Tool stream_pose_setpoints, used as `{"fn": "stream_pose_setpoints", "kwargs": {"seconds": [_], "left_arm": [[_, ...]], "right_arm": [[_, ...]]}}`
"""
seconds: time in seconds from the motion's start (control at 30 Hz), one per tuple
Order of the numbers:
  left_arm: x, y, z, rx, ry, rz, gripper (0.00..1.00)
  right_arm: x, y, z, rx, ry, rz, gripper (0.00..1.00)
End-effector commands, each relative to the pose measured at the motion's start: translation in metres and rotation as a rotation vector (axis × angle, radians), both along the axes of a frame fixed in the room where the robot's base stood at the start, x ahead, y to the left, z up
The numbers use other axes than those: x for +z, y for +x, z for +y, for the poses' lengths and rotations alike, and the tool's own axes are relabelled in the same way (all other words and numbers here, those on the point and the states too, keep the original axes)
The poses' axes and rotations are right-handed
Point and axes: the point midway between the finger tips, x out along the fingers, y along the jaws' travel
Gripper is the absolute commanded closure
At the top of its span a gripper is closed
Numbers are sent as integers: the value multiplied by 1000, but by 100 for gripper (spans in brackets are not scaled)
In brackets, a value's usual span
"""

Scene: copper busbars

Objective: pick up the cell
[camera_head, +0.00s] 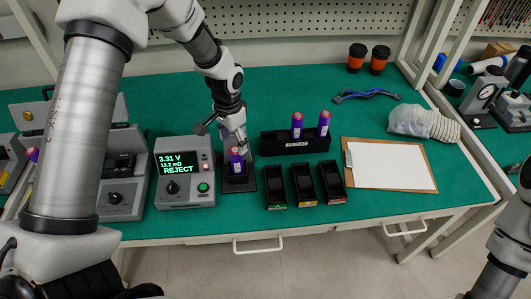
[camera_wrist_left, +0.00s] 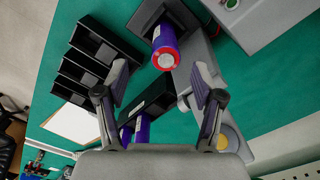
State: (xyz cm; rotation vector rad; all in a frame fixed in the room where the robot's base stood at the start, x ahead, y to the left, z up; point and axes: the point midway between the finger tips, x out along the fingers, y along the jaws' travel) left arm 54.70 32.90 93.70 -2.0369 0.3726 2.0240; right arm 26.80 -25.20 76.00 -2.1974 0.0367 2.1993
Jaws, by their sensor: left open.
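A purple cell (camera_head: 236,166) with a red-and-white top stands upright in a black stand (camera_head: 239,184) beside the tester. My left gripper (camera_head: 224,140) is open just above and behind this cell, its fingers apart. In the left wrist view the cell (camera_wrist_left: 164,50) shows ahead of the open gripper (camera_wrist_left: 160,88), beyond the fingertips, with nothing between the fingers. Two more purple cells, one left (camera_head: 297,126) and one right (camera_head: 324,123), stand in the black "TO TEST" tray (camera_head: 295,146). My right gripper is out of view.
The tester (camera_head: 184,172) left of the stand reads 3.31 V, 13.2 mΩ, REJECT. Three black bins (camera_head: 304,186) sit right of the stand, in front of the tray. A clipboard (camera_head: 388,165) lies farther right. The green table (camera_head: 235,219) is clear along the front.

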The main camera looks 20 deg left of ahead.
Motion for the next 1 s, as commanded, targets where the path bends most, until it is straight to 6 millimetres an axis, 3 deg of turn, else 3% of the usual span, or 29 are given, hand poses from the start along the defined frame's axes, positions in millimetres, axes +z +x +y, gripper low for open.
{"fn": "stream_pose_setpoints", "kwargs": {"seconds": [0.13,0.6,0.8,1.0], "left_arm": [[2,4,6,-8,8,8,32],[-67,4,9,-9,8,7,32],[-69,4,9,-8,7,5,32],[-69,4,9,-8,7,5,100]], "right_arm": [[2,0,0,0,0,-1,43],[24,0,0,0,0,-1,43],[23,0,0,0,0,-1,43],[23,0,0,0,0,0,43]]}}
